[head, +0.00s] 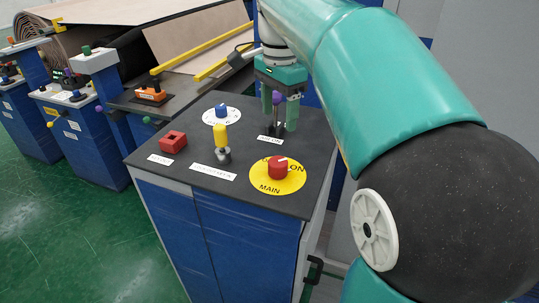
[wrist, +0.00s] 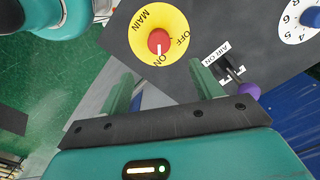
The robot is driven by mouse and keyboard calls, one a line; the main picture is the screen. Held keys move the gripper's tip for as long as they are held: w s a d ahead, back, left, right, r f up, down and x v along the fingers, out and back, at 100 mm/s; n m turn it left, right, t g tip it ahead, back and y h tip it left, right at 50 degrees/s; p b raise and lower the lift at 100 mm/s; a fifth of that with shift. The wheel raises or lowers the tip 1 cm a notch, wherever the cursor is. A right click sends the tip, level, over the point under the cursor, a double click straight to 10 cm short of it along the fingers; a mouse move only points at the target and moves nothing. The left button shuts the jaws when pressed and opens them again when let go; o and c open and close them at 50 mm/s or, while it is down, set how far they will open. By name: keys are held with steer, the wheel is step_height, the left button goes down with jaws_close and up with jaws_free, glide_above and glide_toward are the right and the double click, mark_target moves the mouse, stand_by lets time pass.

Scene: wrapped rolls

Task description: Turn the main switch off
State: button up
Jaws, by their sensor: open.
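The main switch is a red knob (head: 278,168) on a round yellow plate (head: 265,187) at the front right of the dark panel top. It also shows in the wrist view as a red knob (wrist: 159,41) on a yellow plate (wrist: 143,48) marked MAIN, OFF and ON. The white line on the knob points to ON. My gripper (head: 281,118) is open over the back right of the panel, behind the switch and apart from it. In the wrist view my gripper (wrist: 163,86) has nothing between its fingers.
A purple-tipped lever (wrist: 249,90) marked AIR ON stands close beside one finger. A yellow-handled lever (head: 220,137), a blue knob on a white dial (head: 234,114) and a red square block (head: 173,141) share the panel. Other blue consoles (head: 76,130) stand at the left.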

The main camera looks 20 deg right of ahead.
mark_target(279, 161)
step_height(279, 161, down, 14)
steer(key=shift+s+d+r, duration=0.1)
stand_by(0.4)
steer(key=c, duration=1)
